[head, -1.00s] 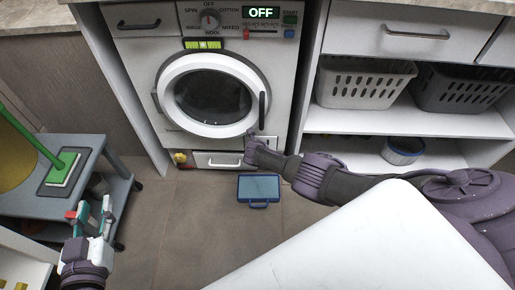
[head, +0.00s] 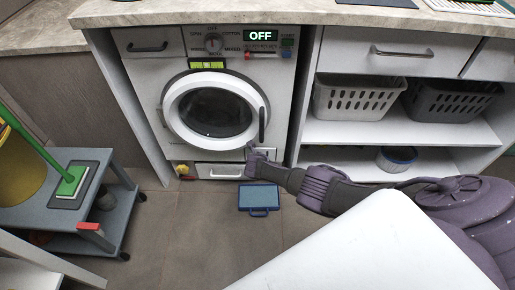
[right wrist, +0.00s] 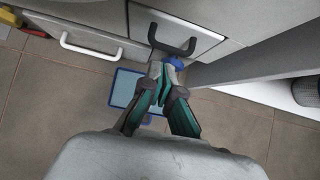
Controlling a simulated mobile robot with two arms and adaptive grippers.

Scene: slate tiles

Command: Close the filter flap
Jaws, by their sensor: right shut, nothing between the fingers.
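The washing machine (head: 170,135) stands at the back, its round door shut and its display reading OFF. The filter flap (right wrist: 200,18) is the white panel with a dark handle (right wrist: 172,42) at the machine's lower right. A blue round part (right wrist: 174,63) shows below it; I cannot tell how far the flap stands open. My right gripper (head: 250,160) is in front of this corner and partly hides the flap in the head view. In the right wrist view its fingers (right wrist: 164,82) are shut and empty, close below the handle; contact is unclear. My left gripper is out of view.
A white drawer (head: 205,172) is left of the flap. A blue tray-like item (head: 259,197) lies on the floor below my right gripper. A grey cart (head: 122,205) with a green brush stands left. Shelves with baskets (head: 352,97) are right.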

